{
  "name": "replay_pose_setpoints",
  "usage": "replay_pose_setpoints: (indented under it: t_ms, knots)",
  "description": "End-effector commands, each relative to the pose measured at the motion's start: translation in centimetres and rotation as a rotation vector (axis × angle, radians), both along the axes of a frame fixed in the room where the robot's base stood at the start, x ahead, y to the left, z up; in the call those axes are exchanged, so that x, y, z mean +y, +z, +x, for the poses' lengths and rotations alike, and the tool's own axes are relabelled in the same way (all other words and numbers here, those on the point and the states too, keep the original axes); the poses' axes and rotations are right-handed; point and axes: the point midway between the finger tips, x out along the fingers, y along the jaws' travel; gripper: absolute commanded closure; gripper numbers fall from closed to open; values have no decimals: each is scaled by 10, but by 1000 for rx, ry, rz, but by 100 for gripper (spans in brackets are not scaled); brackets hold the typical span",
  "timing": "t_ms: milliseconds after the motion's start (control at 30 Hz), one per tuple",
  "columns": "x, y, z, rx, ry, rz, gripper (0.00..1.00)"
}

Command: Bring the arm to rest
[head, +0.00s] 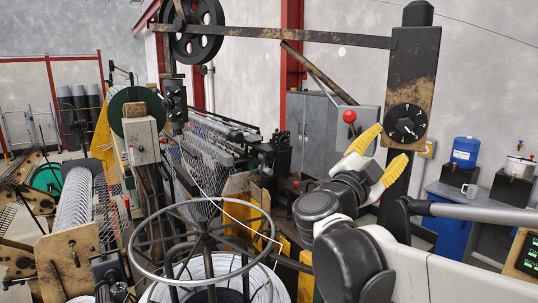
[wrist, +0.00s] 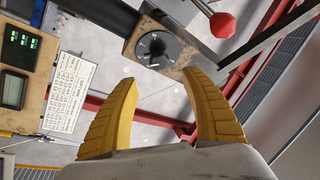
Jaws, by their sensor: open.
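My gripper (head: 377,153) has two yellow ribbed fingers and is open and empty. In the head view it is raised at the right of centre, below and left of a black dial (head: 407,123) on a worn upright post. A red ball knob (head: 349,116) on a lever shows just above the fingers. In the wrist view my gripper (wrist: 158,90) has its fingers spread apart with nothing between them. The dial (wrist: 156,49) shows beyond the gap, and the red knob (wrist: 222,25) is at upper right. No contact with either is visible.
A wire reel (head: 206,240) stands in front, left of my arm. The weaving machine with mesh (head: 205,150) lies behind it. A blue drum (head: 465,152) and a mug (head: 473,190) sit on a bench at right. A control box (head: 527,253) is at the right edge.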

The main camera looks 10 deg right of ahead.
Motion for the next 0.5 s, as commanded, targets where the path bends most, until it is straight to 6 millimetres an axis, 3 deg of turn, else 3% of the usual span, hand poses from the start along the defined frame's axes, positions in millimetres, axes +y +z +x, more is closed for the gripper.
replay_pose_setpoints:
  t_ms: [133,267,367,500]
  knots:
    - [14,-21,9,5,91,-44,45]
    - [51,-63,25,43,292,-137,45]
    - [90,-111,34,112,476,-214,45]
    - [143,-197,35,261,709,-297,45]
